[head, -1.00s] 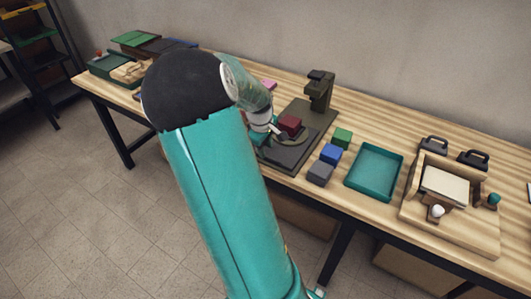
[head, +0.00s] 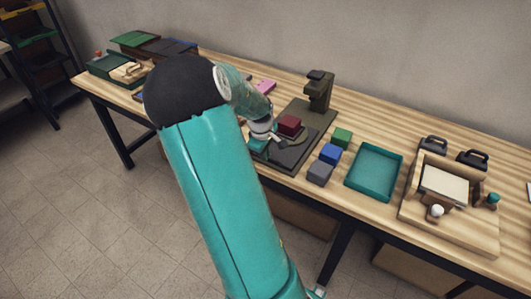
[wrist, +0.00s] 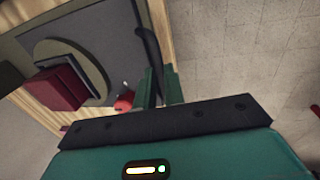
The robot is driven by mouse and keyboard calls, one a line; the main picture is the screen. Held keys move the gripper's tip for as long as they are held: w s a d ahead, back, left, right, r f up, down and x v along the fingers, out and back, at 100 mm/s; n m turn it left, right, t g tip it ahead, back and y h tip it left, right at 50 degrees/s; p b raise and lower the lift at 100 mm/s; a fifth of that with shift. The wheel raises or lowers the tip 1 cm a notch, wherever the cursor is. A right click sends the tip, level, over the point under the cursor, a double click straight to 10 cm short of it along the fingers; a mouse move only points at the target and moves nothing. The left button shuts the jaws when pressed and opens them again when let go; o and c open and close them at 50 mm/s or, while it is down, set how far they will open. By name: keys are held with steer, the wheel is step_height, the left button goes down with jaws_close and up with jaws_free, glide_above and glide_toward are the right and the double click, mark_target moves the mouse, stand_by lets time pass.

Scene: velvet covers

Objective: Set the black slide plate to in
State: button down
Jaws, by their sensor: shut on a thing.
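The black slide plate (head: 296,157) lies at the front of a dark press-like stand (head: 319,92) on the bench. A dark red block (head: 289,124) sits on a round disc above the plate. The block (wrist: 60,88) and disc (wrist: 66,52) also show in the wrist view. My gripper (wrist: 160,86) is at the plate's left side, low over the bench. Its teal fingers are closed around the end of a thin black bar (wrist: 148,48). The exact contact is partly hidden, as is how far the plate sits in.
Green (head: 342,137), blue (head: 330,154) and grey (head: 320,172) blocks stand right of the stand. A teal tray (head: 351,185) and a wooden fixture (head: 480,234) lie farther right. A red knob (wrist: 125,100) is close beside my fingers.

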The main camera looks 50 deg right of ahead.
mark_target(281, 134)
steer(key=d, duration=0.7)
steer(key=w+d, duration=0.1)
steer(key=d, duration=0.2)
steer(key=shift+d, duration=0.4)
steer(key=c, duration=1.5)
jaws_free()
step_height(281, 134, up, 14)
steer(key=a, duration=0.2)
steer(key=shift+s+a+f, duration=0.15)
steer(key=shift+a+f, duration=0.05)
steer(key=shift+a, duration=0.1)
